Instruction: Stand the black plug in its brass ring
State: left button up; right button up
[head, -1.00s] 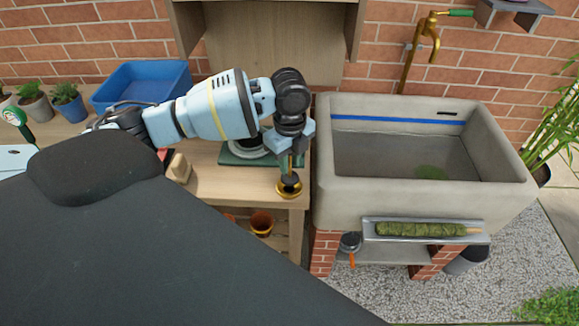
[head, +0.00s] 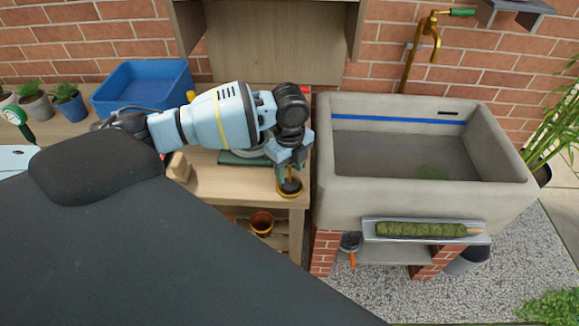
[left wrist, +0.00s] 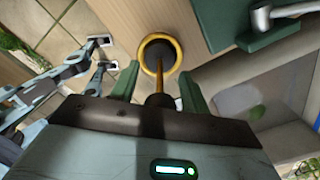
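The brass ring (head: 290,195) stands on the front right corner of the wooden bench. The black plug (head: 291,186) shows as a dark disc within the ring, and its thin brass stem rises from it; how deep it sits is hard to tell. The ring (left wrist: 175,55) and the stem (left wrist: 158,83) also show in the left wrist view. My left gripper (head: 288,170) is right above the ring. Its green fingers (left wrist: 159,84) are apart on either side of the stem, with a visible gap on each side.
The stone sink (head: 325,205) stands right of the bench. A dark green base (head: 232,158) lies behind my gripper, and a wooden block (head: 178,167) is to its left. A blue bin (head: 140,90) and potted succulents are at the back left.

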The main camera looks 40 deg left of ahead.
pick_arm(q)
jog(key=shift+r, duration=0.15)
notch_tip(320, 180, up, 12)
jog(key=shift+r+p, duration=0.1)
jog(key=shift+p, duration=0.4)
pick_arm(e)
jog(key=shift+w+r, duration=0.5)
jog(key=shift+r, duration=0.15)
pick_arm(q)
jog(key=s+d+f+n+t+h, duration=0.2)
jog(key=s+d+f+n+h, duration=0.15)
jog(key=d+f, duration=0.6)
jog(key=s+d+f+n+t+h, duration=0.2)
jog(key=s+d+f+n, duration=0.3)
jog(key=f, duration=0.8)
jog(key=s+a+f+n+t+y, duration=0.1)
jog(key=s+f+n, duration=0.1)
jog(key=s, duration=0.5)
jog(key=s+a+f+n+t+y, duration=0.1)
jog(key=s+a+f+n+t, duration=0.1)
jog(key=s+n, duration=0.3)
jog(key=s+a+f+n+t+y, duration=0.1)
jog(key=s+a+f+n, duration=0.1)
jog(key=s, duration=0.8)
notch_tip(320, 180, down, 2)
jog(key=shift+f+n+t, duration=0.25)
jog(key=shift+n+t, duration=0.05)
jog(key=shift+n, duration=0.45)
